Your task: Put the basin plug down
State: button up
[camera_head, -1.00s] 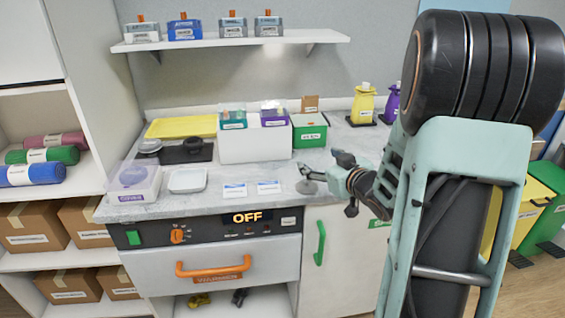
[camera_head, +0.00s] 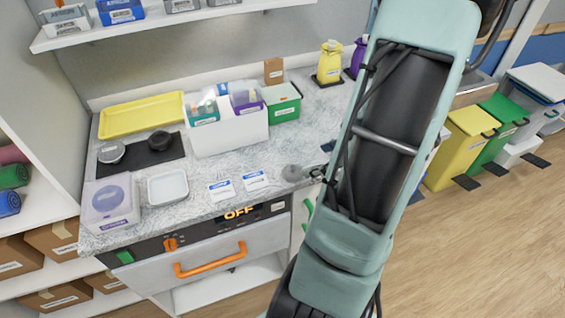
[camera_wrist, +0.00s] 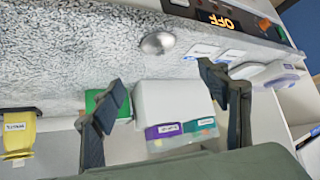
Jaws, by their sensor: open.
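The basin plug, a small grey metal dome (camera_head: 292,172), rests on the speckled grey counter (camera_head: 235,178) near its front edge. It also shows in the wrist view (camera_wrist: 157,43), on the counter beyond the fingertips and apart from them. My gripper (camera_wrist: 162,77) is open, with its two dark fingers spread and nothing between them. In the head view my arm hides most of the gripper, just right of the plug.
Two labelled cards (camera_head: 238,186) and a white dish (camera_head: 168,187) lie left of the plug. A white organiser (camera_head: 230,135) and green bin (camera_head: 284,103) stand behind. A yellow tray (camera_head: 140,115) is at the back left. Counter around the plug is clear.

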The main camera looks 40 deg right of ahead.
aim_at(295, 168)
jog(key=b+x, duration=0.1)
jog(key=x, duration=0.9)
jog(key=shift+s+f, duration=0.2)
jog(key=shift+f, duration=0.05)
jog(key=shift+c, duration=0.6)
jog(key=c, duration=1.2)
jog(key=shift+r, duration=0.15)
